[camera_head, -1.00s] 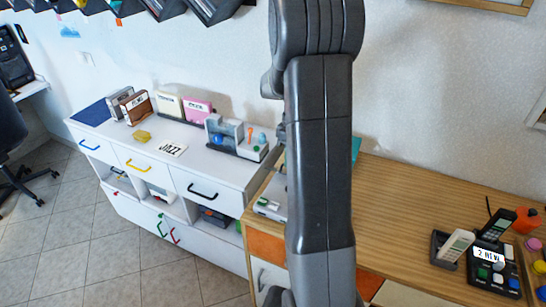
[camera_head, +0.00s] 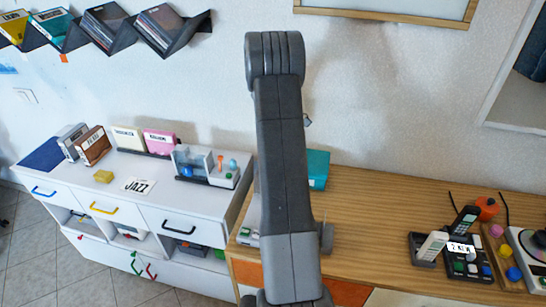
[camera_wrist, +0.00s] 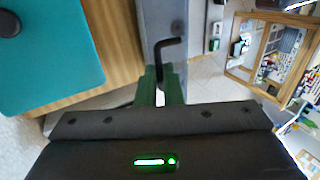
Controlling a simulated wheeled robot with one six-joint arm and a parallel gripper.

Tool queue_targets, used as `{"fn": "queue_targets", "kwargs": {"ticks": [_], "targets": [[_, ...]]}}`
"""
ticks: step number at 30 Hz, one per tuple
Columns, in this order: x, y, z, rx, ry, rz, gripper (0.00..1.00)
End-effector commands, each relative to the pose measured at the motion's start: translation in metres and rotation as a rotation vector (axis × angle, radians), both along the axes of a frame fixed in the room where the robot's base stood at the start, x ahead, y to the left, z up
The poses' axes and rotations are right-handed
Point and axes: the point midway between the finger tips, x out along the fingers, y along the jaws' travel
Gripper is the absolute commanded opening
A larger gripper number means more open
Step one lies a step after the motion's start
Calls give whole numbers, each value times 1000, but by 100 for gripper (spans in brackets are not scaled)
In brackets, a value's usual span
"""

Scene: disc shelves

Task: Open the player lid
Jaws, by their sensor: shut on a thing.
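The player (camera_head: 247,218), a grey box, stands at the left end of the wooden table and is largely hidden by my arm in the head view. In the wrist view a grey panel (camera_wrist: 162,18), seemingly its lid, carries a dark L-shaped handle (camera_wrist: 168,45). My gripper (camera_wrist: 161,82) has green fingers shut on this handle. In the head view my gripper is hidden behind my arm. How far the lid stands open I cannot tell.
A teal box (camera_head: 318,168) stands on the wooden table (camera_head: 365,210) close to my arm; it also shows in the wrist view (camera_wrist: 50,55). A white drawer cabinet (camera_head: 110,170) is at left.

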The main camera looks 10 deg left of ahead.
Motion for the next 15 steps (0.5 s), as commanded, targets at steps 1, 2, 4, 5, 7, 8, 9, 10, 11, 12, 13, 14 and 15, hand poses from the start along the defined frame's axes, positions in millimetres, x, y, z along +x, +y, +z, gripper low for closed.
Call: {"fn": "queue_targets", "kwargs": {"ticks": [1, 2, 4, 5, 7, 8, 9, 10, 11, 12, 13, 14, 15], "targets": [[2, -1, -5, 0, 34, 0, 0], [3, -1, -6, 1, 48, 0, 0], [6, -1, -8, 3, 76, 0, 0], [8, -1, -9, 5, 86, 0, 0], [10, -2, -10, 6, 106, 0, 0], [11, -2, -11, 6, 114, 0, 0], [12, -2, -11, 6, 124, 1, 0], [12, -2, -12, 7, 129, 1, 0], [13, -2, -12, 7, 133, 1, 0], [14, -2, -13, 7, 138, 1, 0], [14, -2, -13, 8, 142, 1, 0], [14, -2, -13, 8, 145, 1, 0], [14, -2, -14, 7, 149, 1, 0]]}}
